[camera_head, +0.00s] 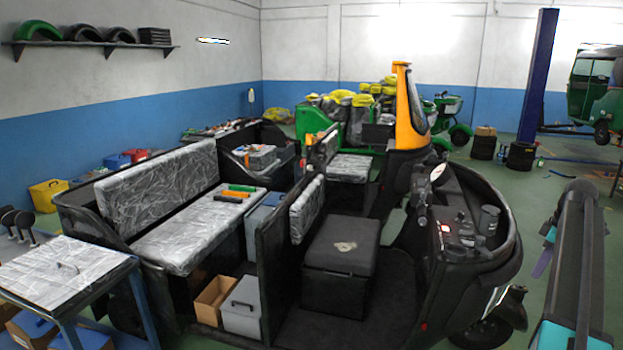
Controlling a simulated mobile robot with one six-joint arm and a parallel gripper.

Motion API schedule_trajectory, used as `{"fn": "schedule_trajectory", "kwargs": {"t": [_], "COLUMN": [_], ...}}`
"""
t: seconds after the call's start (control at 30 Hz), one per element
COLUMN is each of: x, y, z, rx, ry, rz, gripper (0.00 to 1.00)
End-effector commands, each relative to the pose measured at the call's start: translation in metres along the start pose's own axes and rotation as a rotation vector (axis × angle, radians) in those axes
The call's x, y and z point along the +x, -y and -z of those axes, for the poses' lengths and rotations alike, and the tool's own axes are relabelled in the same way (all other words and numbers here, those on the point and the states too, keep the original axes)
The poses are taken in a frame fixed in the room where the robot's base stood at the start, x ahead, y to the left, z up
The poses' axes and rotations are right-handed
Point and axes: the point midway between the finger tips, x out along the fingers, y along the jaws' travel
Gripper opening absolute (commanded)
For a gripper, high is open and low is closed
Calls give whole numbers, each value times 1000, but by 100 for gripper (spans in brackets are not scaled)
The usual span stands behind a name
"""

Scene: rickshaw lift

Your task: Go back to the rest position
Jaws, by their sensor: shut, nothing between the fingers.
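My arm (592,265) shows at the right edge as a long dark link standing up from a teal part at the bottom. A small purple and teal piece shows beside the link on its left, and I cannot tell what it is. The fingers of my gripper cannot be made out in this view. The arm appears apart from the black rickshaw (440,290), with green floor showing between them.
The open rickshaw body has a plastic-wrapped bench (190,232) with tools on it. A wrapped-top table (62,272) stands at the lower left. A blue lift post (536,75) stands at the back right.

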Motion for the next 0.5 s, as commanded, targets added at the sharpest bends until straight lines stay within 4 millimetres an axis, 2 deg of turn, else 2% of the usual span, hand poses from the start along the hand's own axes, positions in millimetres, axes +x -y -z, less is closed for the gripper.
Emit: {"fn": "schedule_trajectory", "kwargs": {"t": [0.27,0.5], "x": [18,55], "y": [5,14], "z": [24,51], "rx": [-31,-67], "ry": [2,8], "rz": [18,61], "gripper": [0,0]}}
